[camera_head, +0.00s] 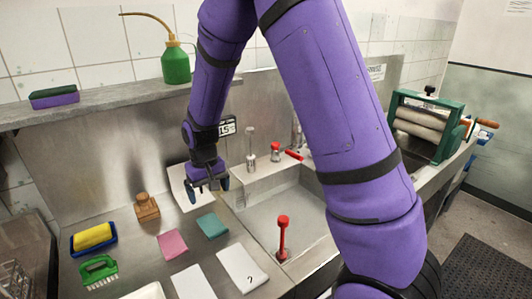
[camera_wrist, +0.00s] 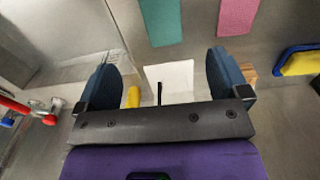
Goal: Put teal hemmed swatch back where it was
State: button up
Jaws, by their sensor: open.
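A teal swatch (camera_head: 212,225) lies flat on the steel counter, left of the sink. It also shows at the top of the wrist view (camera_wrist: 161,20). A pink swatch (camera_head: 172,244) lies to its left, and at the top right of the wrist view (camera_wrist: 238,15). My gripper (camera_head: 208,186) is open and empty, above a white card (camera_head: 183,190) behind the teal swatch. In the wrist view the card (camera_wrist: 176,76) shows between my fingers, with a dark mark on it. Two more white cards (camera_head: 193,283) (camera_head: 242,267) lie in front, the right one with a small mark.
A wooden block (camera_head: 146,207), a blue tray (camera_head: 75,245) with a yellow sponge (camera_head: 93,236) and a green brush (camera_head: 100,271) stand at left. A red-handled upright tool (camera_head: 282,238) stands by the sink basin (camera_head: 310,215). A green wringer (camera_head: 425,125) is at far right.

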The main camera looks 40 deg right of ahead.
jog(key=s+d+r+t, duration=0.2)
jog(key=s+d+r, duration=0.1)
jog(key=s+r, duration=0.75)
jog(key=s+d+r+t, duration=0.25)
jog(key=s+r, duration=0.55)
jog(key=r, duration=0.5)
jog(key=s+d+r, duration=0.1)
jog(key=s+r, duration=0.1)
jog(key=s, duration=0.7)
jog(key=shift+d+r+t, duration=0.15)
jog(key=shift+r+t, duration=0.1)
jog(key=shift+t, duration=0.1)
jog(key=shift+s, duration=0.1)
